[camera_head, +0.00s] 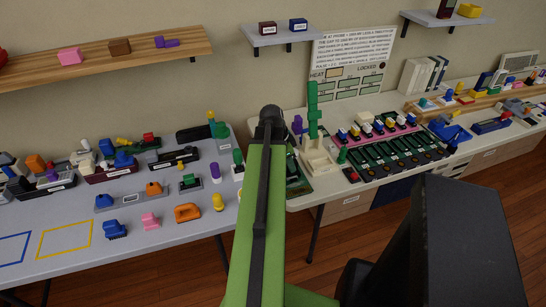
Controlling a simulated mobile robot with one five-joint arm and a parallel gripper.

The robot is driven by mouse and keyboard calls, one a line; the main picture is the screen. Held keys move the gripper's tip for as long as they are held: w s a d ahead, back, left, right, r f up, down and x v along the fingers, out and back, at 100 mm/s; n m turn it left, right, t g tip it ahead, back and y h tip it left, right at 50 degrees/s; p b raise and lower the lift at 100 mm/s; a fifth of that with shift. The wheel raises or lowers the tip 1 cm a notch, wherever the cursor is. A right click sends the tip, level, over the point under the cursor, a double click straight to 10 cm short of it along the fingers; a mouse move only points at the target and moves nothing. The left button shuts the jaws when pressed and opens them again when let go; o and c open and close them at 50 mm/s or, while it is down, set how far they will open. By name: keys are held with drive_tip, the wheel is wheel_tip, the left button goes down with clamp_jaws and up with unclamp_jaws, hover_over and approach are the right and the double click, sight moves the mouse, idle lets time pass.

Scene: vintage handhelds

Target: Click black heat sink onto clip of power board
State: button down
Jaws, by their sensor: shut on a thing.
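My green arm (262,210) reaches up from the bottom centre to a dark joint (270,117) above the gap between the two tables. My gripper does not show; it is hidden beyond the arm or out of sight. I cannot make out the black heat sink. A green board (297,182) lies at the left edge of the right table, partly hidden by my arm; whether it is the power board or has a clip is too small to tell. Several dark green boards (396,160) stand in a row further right.
A cream stand with a tall green post (313,110) rises just right of my arm. The left table (75,206) holds many small coloured parts and has outlined empty areas at front left. A wooden shelf (110,58) and small wall shelves hang above. A dark block fills the lower right.

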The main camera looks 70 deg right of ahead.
drive_tip(key=shift+f+b, duration=0.35)
drive_tip(key=shift+f, duration=0.15)
drive_tip(key=shift+f+b, duration=0.35)
drive_tip(key=c, duration=1.1)
unclamp_jaws()
drive_tip(key=shift+c, duration=1.3)
drive_tip(key=shift+r, duration=0.1)
wheel_tip(320, 180, up, 7)
drive_tip(key=p, duration=0.7)
